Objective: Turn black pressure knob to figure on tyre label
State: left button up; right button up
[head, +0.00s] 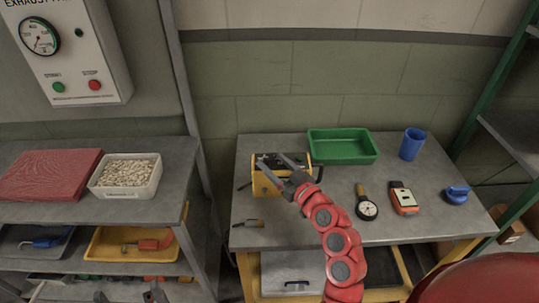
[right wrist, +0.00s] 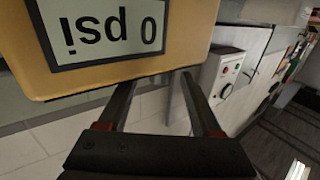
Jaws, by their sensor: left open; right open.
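A yellow inflator-like unit (head: 264,187) with a dark top panel stands at the left of the grey workbench. In the right wrist view its yellow body (right wrist: 180,48) fills the top, and its display (right wrist: 105,30) reads "0 psi" upside down. My right gripper (head: 277,163) is open at the unit, with its fingers over the front and top. In the right wrist view the open fingers (right wrist: 158,78) have nothing visible between them. I cannot make out the black knob or a tyre label. My left gripper (head: 128,294) is open at the bottom edge, partly cut off.
The workbench (head: 300,228) also holds a green tray (head: 343,147), a blue cup (head: 412,144), a round gauge (head: 366,207), an orange-and-grey handheld device (head: 404,199) and a blue round item (head: 456,194). A left bench holds a white bin (head: 126,192) and red folded cloth (head: 48,177).

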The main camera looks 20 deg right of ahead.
jog(key=shift+x, duration=1.2)
grip_shut()
